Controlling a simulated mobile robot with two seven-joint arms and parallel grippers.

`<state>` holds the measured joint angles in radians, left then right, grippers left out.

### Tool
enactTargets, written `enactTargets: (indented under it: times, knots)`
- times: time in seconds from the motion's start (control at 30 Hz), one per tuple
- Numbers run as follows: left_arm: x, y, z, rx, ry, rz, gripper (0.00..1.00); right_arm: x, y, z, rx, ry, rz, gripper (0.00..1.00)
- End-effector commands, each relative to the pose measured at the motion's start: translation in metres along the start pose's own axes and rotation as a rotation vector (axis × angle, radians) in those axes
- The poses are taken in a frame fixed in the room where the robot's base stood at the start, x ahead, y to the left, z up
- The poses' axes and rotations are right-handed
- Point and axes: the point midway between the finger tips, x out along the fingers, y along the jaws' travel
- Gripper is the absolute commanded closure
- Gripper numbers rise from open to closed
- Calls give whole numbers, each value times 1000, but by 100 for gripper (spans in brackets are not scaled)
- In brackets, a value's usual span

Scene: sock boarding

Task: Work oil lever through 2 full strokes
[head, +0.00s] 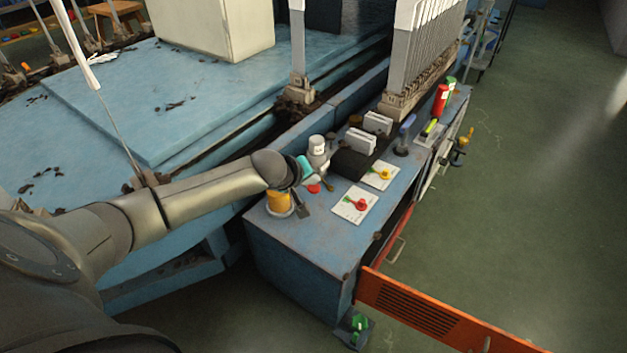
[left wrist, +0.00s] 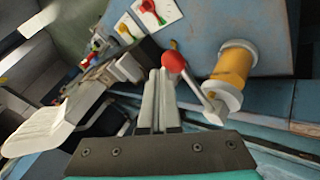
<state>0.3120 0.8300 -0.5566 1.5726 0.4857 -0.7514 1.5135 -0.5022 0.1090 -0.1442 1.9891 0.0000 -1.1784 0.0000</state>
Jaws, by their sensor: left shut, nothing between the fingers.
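The oil lever has a red ball knob (left wrist: 174,62) on a thin pale rod. The rod runs to the white collar of a yellow cylinder (left wrist: 231,68). In the head view, the yellow cylinder (head: 279,203) stands at the near left corner of the blue cabinet top, with the red knob (head: 313,188) to its right. My left gripper (head: 308,174) is above the cabinet top, close to the knob. Its fingers (left wrist: 159,82) are shut with nothing between them. In the wrist view the knob shows right by the fingertips; I cannot tell whether they touch. My right gripper is out of view.
Two white cards with a red lever (head: 357,205) and a yellow lever (head: 383,174) lie to the right. A white bottle (head: 318,150) and black block (head: 352,163) stand behind. An orange drawer (head: 425,312) is open at the front. The blue machine bed (head: 200,100) is on the left.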

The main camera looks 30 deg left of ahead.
Motion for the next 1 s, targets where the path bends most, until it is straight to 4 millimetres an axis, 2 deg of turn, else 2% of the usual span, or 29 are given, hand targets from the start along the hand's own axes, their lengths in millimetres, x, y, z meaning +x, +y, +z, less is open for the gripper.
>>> enactTargets:
  times: [1.0]
  knots:
    - [9,-7,7,-1,-1,-1,100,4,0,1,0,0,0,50]
